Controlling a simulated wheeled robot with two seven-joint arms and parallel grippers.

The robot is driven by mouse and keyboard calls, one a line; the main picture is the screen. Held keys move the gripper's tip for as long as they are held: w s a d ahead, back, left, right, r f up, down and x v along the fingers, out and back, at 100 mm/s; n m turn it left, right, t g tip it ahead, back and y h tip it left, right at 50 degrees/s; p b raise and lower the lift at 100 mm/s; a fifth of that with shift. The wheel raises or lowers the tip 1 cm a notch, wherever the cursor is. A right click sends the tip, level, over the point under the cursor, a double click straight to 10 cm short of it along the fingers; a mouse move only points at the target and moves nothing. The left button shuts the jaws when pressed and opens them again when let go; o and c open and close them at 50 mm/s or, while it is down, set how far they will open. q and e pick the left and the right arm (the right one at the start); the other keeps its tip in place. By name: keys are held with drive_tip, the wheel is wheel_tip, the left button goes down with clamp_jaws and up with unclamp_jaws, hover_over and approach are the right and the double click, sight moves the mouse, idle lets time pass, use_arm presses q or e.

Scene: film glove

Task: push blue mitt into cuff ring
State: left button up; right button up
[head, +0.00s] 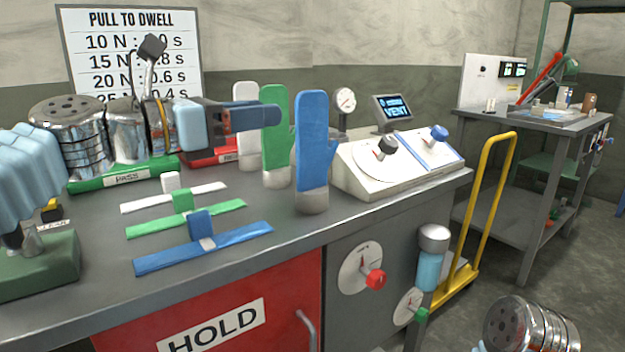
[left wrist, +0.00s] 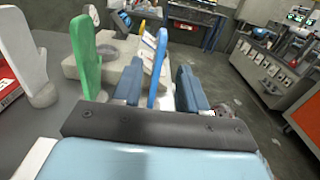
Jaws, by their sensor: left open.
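The blue mitt (head: 312,135) stands upright on the bench, fingers up, with its lower end in a short grey cuff-like base (head: 312,202). I cannot tell how deep it sits there. My left gripper (head: 266,103) is open and points right toward the mitts, at upper-mitt height. In the head view its fingers overlap the green mitt (head: 276,140) and end left of the blue one. In the left wrist view the blue mitt (left wrist: 158,62) appears edge-on between the open fingers (left wrist: 158,82); contact is not visible. My right gripper is out of view.
A white mitt (head: 246,140) stands behind the green one. White, green and blue straps (head: 235,234) lie in front. A white dial console (head: 372,180) stands close right of the blue mitt. A yellow cart handle (head: 487,195) rises beyond the bench edge.

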sight(296, 107)
use_arm(q)
drive_tip(key=x, duration=0.5)
drive_tip(key=shift+p, duration=0.35)
drive_tip(key=p+x, duration=0.1)
drive_tip(key=x, duration=0.3)
drive_tip(key=shift+w+d+r, duration=0.15)
drive_tip(key=shift+d, duration=0.1)
drive_tip(key=shift+w+d, duration=0.1)
drive_tip(key=shift+d, duration=0.05)
clamp_jaws()
